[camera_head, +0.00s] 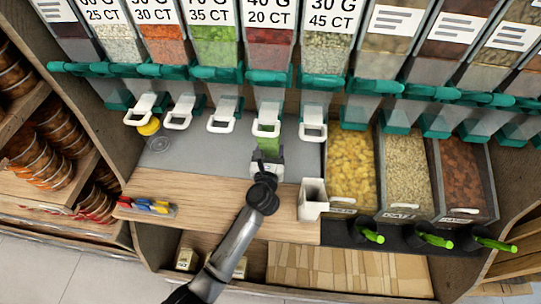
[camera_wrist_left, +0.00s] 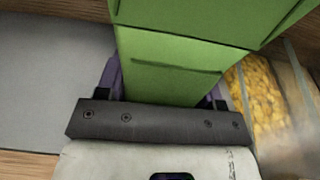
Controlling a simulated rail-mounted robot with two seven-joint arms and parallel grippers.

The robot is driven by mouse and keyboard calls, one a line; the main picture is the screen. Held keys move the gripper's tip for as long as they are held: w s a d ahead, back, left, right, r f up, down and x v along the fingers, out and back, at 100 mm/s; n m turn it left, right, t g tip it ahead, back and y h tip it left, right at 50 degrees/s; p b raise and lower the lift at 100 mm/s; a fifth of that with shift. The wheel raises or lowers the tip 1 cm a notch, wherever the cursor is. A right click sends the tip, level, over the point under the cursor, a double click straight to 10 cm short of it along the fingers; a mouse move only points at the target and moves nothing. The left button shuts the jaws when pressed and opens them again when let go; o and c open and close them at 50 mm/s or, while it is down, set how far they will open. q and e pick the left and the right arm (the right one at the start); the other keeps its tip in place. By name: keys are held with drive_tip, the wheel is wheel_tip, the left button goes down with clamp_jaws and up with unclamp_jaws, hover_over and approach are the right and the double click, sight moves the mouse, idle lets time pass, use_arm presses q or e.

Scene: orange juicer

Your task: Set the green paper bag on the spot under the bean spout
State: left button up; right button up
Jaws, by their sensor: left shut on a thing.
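The green paper bag (camera_head: 268,147) is upright over the back of the grey counter, below and in front of the white handle (camera_head: 267,120) of the spout on the 20 CT dispenser. My left gripper (camera_head: 264,164) is shut on the bag from the front. In the left wrist view the green bag (camera_wrist_left: 175,65) fills the space between the fingers (camera_wrist_left: 165,90). The bag's base is hidden, so I cannot tell if it touches the counter. A round marked spot (camera_head: 158,145) shows on the grey counter at the left. I cannot tell which spout holds beans. My right gripper is not in view.
A row of dispensers with white handles, such as the one at left (camera_head: 140,108), hangs above the counter (camera_head: 195,152). A yellow item (camera_head: 149,126) is below the leftmost handle. A white container (camera_head: 313,198) and a bin of yellow pieces (camera_head: 352,170) stand right of my gripper.

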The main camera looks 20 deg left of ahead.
sight(270, 155)
use_arm(q)
drive_tip(key=shift+w, duration=0.25)
drive_tip(key=f+b, duration=0.1)
drive_tip(key=f, duration=0.1)
drive_tip(key=f+b, duration=0.1)
drive_tip(key=shift+w+a+f+b, duration=0.1)
drive_tip(key=shift+w+b, duration=0.15)
drive_tip(key=shift+b, duration=0.1)
drive_tip(key=shift+f, duration=0.25)
drive_tip(key=shift+s, duration=0.1)
drive_tip(key=shift+f, duration=0.1)
drive_tip(key=o, duration=1)
drive_tip(key=shift+c, duration=0.2)
